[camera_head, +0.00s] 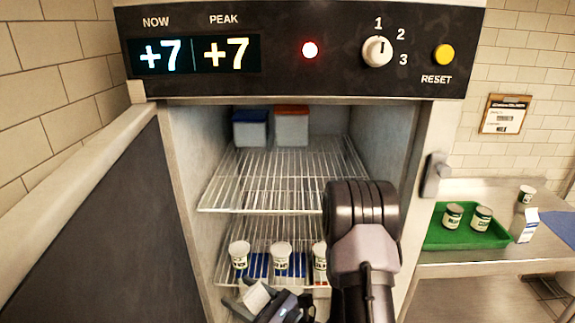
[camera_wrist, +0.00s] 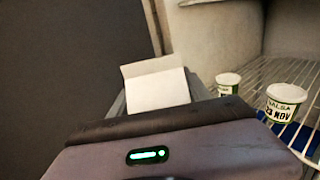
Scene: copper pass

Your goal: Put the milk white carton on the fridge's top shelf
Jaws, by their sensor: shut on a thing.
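My gripper (camera_head: 266,304) is low in front of the open fridge, shut on a white carton (camera_head: 256,296). In the wrist view the carton (camera_wrist: 156,84) is between the fingers, its pale top part showing and its lower part hidden by my gripper. The fridge's top shelf (camera_head: 275,185) is a white wire rack, higher than my gripper. Its front and middle are bare. A blue-lidded tub (camera_head: 250,131) and a red-lidded tub (camera_head: 291,128) stand at its back left. My arm hides its right front corner.
The lower wire shelf holds several labelled cups (camera_head: 281,257) on blue mats; a salsa cup (camera_wrist: 284,102) is close by. The open door (camera_head: 110,230) is at left. At right a counter bears a green tray (camera_head: 465,238) with cups and another carton (camera_head: 524,226).

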